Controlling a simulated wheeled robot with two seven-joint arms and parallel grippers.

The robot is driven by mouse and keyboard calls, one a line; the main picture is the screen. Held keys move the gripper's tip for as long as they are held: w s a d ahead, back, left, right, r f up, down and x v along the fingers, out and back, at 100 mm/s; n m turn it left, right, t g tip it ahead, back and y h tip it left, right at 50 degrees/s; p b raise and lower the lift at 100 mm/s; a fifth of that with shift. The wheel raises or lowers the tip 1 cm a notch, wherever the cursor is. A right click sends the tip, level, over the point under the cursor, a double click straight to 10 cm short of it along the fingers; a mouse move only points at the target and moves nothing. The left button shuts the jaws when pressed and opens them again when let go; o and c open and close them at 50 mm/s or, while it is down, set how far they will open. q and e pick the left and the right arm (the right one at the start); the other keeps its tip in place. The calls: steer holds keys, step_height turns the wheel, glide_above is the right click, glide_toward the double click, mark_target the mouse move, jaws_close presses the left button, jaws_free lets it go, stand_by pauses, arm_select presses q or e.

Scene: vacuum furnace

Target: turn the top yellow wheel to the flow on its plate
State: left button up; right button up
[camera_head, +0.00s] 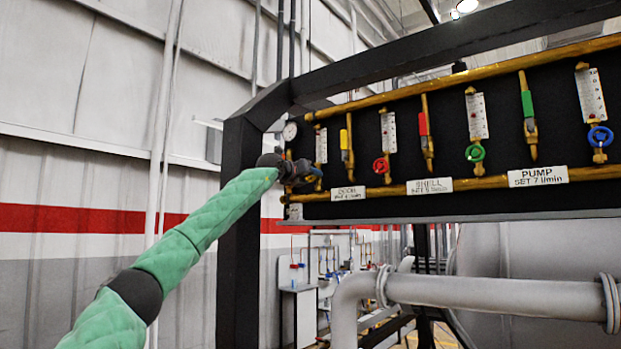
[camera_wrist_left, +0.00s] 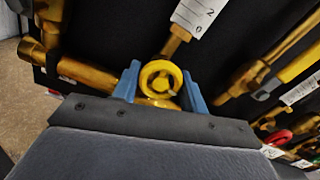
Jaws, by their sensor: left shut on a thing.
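The yellow wheel (camera_wrist_left: 161,78) sits between the two blue fingers of my left gripper (camera_head: 314,180) in the left wrist view. The gripper is shut on it. In the head view the wheel is hidden behind the gripper, at the left end of the panel. Above the wheel is a white flow scale (camera_wrist_left: 199,16), with 2 and 0 readable in the wrist view; it also shows in the head view (camera_head: 321,145). The white plate (camera_head: 349,193) just right of the gripper seems to read DOOR, but its number is too blurred to read. My right gripper is not in view.
To the right are a red wheel (camera_head: 381,165), a green wheel (camera_head: 475,152) and a blue wheel (camera_head: 600,136). A yellow-handled valve (camera_head: 344,140) and a round gauge (camera_head: 290,131) are close to my gripper. A black frame post (camera_head: 238,230) stands beside my arm.

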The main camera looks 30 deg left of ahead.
arm_select(q)
steer(key=shift+m, duration=0.8)
steer(key=m, duration=0.2)
steer(key=shift+m+p, duration=0.4)
steer(key=m+p, duration=0.5)
steer(key=m, duration=0.6)
steer(key=shift+a+m, duration=0.15)
steer(key=shift+m, duration=0.15)
steer(key=m+p, duration=0.5)
steer(key=m, duration=0.4)
steer(key=shift+m, duration=0.3)
steer(key=shift+f+m+p, duration=0.1)
steer(key=shift+m+p, duration=0.65)
steer(key=shift+m, duration=0.45)
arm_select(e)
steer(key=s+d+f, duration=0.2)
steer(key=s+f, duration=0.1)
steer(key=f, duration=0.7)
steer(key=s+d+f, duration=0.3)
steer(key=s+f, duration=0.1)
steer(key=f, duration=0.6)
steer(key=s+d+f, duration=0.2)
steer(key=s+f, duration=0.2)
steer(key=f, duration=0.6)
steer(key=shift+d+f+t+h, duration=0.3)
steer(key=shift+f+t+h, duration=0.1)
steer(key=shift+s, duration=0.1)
arm_select(q)
steer(key=o, duration=1)
